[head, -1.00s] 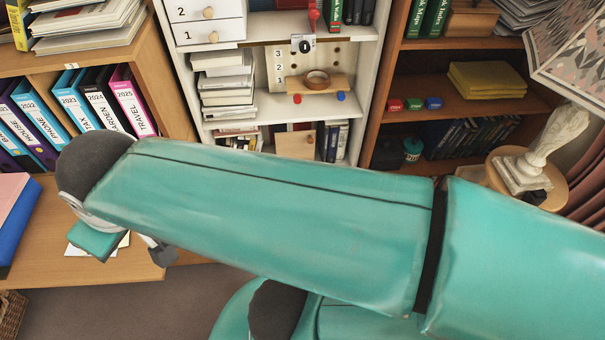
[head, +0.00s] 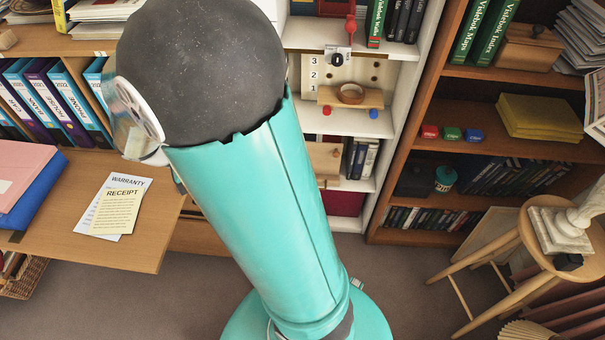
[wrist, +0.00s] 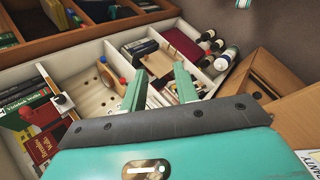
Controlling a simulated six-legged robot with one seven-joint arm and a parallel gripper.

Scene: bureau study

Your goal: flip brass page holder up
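I cannot make out a brass page holder for certain in either view. A brownish ring (head: 352,93) sits on a small wooden ledge (head: 330,97) in the white bookcase, before a pale board numbered 1 to 3 (head: 313,75). The pegged board also shows in the wrist view (wrist: 93,92), left of my gripper. My gripper (wrist: 161,70) is open, with two teal fingers apart and nothing visible between them. It points toward the white shelves. In the head view my arm hides the gripper and part of the bookcase.
A desk (head: 150,235) at left holds a receipt (head: 112,207) and blue and pink folders (head: 35,190). A brown bookcase (head: 420,160) stands right of the white one. A stool (head: 535,245) bears a statue. Bottles (wrist: 215,48) stand right of my fingers in the wrist view. Carpet is open between.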

